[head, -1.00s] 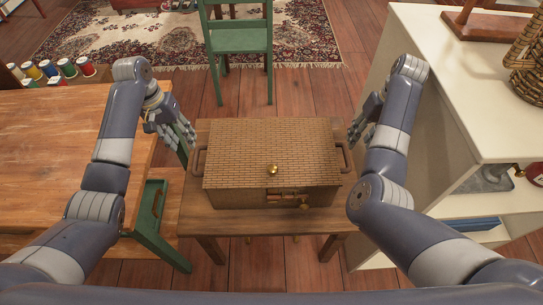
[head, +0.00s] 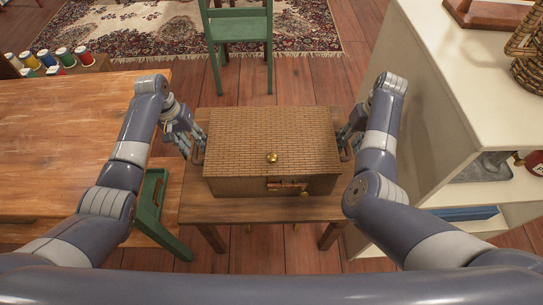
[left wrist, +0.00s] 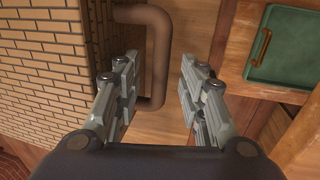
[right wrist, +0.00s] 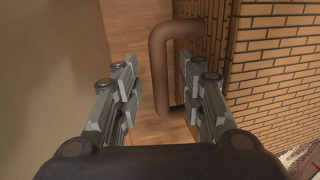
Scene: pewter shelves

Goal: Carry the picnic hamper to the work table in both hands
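The picnic hamper (head: 270,140), a brown woven box with a round brass knob on its lid, sits level on a small wooden table (head: 240,212). My left gripper (head: 192,143) is at its left handle; in the left wrist view the brown handle (left wrist: 157,60) lies between the open fingers (left wrist: 158,92). My right gripper (head: 346,143) is at its right handle; in the right wrist view that handle (right wrist: 160,70) also lies between open fingers (right wrist: 158,92). Neither gripper is closed on its handle. A larger wooden table (head: 60,125), likely the work table, stands at the left.
A white shelf unit (head: 450,100) stands close on the right. A green chair (head: 240,28) is beyond the hamper on the floor. Coloured spools (head: 62,55) sit behind the large table.

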